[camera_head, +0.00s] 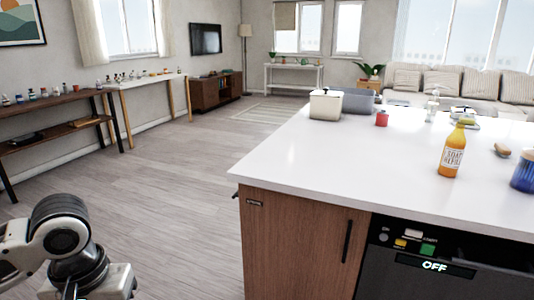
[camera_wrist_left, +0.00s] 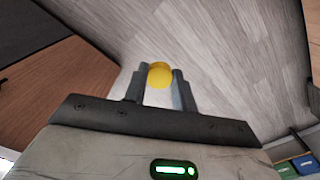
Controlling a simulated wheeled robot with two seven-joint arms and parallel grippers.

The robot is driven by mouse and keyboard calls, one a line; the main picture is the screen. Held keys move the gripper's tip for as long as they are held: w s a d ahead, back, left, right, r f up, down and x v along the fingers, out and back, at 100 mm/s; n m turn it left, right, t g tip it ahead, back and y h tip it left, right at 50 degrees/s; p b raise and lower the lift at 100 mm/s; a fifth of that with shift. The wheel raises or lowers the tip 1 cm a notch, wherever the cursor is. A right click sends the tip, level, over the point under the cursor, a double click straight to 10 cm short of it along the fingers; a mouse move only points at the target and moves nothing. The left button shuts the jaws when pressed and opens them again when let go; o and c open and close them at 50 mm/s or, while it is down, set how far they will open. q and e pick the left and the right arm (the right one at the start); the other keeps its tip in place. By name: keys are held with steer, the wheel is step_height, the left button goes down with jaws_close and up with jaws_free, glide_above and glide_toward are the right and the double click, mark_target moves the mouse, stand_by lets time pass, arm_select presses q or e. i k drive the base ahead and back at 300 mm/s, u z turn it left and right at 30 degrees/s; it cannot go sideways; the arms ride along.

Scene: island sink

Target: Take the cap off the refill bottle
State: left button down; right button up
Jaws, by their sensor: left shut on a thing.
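The refill bottle (camera_head: 453,152) stands upright on the white island top, to the right in the head view. It is orange with a white label, and its top is too small to make out clearly. My left gripper (camera_wrist_left: 159,78) is shut on a yellow cap (camera_wrist_left: 159,72) in the left wrist view. The cap sits between the two fingertips, with wooden floor behind it and no bottle under it. My left arm shows at the lower left of the head view, away from the bottle. My right gripper is not in view.
The island top (camera_head: 350,165) has a clear stretch at its front left. A red cup (camera_head: 382,119) and a cream box (camera_head: 325,104) stand farther back. A blue jar (camera_head: 523,172) stands at the right edge. A dishwasher (camera_head: 440,270) is under the counter.

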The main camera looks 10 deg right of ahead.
mark_target(456, 142)
steer(key=i, duration=0.8)
steer(key=z, duration=2.15)
